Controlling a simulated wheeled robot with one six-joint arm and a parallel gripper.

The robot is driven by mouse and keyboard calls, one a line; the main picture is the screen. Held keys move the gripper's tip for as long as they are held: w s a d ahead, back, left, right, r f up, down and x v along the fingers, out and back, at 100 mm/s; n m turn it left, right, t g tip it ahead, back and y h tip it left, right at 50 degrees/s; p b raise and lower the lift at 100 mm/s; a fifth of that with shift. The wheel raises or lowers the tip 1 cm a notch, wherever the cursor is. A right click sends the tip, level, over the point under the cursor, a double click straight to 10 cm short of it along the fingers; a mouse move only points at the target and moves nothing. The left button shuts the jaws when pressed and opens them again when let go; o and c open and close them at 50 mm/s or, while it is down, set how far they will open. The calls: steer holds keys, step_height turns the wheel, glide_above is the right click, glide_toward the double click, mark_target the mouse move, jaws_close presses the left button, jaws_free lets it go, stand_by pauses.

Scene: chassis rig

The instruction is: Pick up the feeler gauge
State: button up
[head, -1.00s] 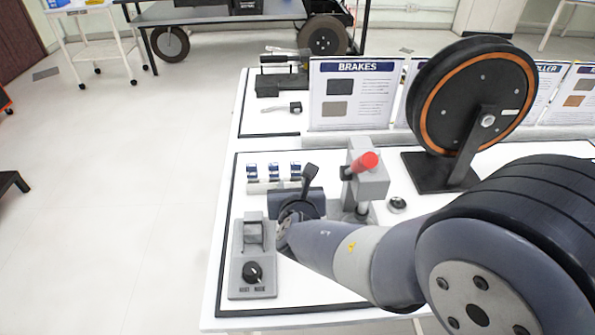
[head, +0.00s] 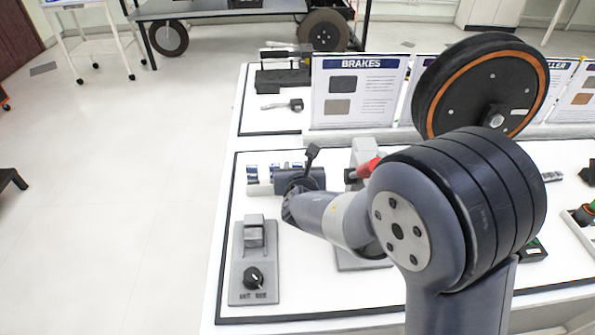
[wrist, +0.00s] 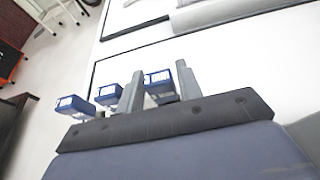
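I cannot surely pick out the feeler gauge. A small grey object (head: 552,176) at the right of the near board is too small to name. A thin grey piece with a dark block (head: 295,105) lies on the far board and is also unclear. My gripper (wrist: 158,80) is open in the wrist view, with nothing between its two grey fingers. Several blue-and-white blocks (wrist: 158,84) show behind and beside the fingers. In the head view, my wrist is over the near board by those blocks, and my fingertips are hidden.
A grey switch box (head: 254,262) with a black knob stands at the board's left. A red-tipped grey fixture (head: 362,168) is partly behind my arm. A large black-and-orange wheel (head: 470,85) and a BRAKES sign (head: 358,90) stand behind.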

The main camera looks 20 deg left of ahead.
steer(key=c, duration=0.6)
steer(key=shift+c, duration=0.2)
